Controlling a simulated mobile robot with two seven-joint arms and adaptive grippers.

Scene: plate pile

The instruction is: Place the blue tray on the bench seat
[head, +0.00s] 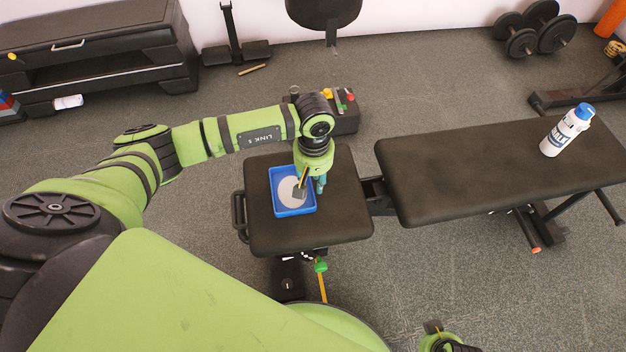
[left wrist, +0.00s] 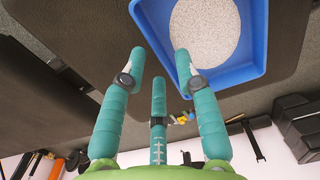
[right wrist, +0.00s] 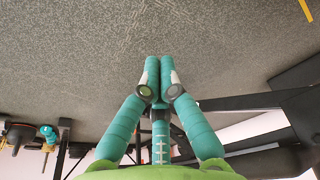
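The blue tray (head: 279,178) lies flat on the small bench seat (head: 262,236), toward its left half. A pale speckled plate (head: 288,192) lies inside the tray; it also shows in the left wrist view (left wrist: 205,30). My left gripper (head: 311,186) points down at the tray's right side. In the left wrist view its fingers (left wrist: 159,62) are spread apart, one over the tray's inside and one outside its wall (left wrist: 158,50). I cannot tell whether they touch it. My right gripper (right wrist: 159,75) has its fingers together, with nothing between them, over the floor.
The long bench pad (head: 480,170) to the right bears a white bottle with a blue cap (head: 566,130). A dark box with small coloured items (head: 343,110) stands behind the seat. Dumbbells (head: 535,28) lie at the back right. Open floor lies in front of the long pad.

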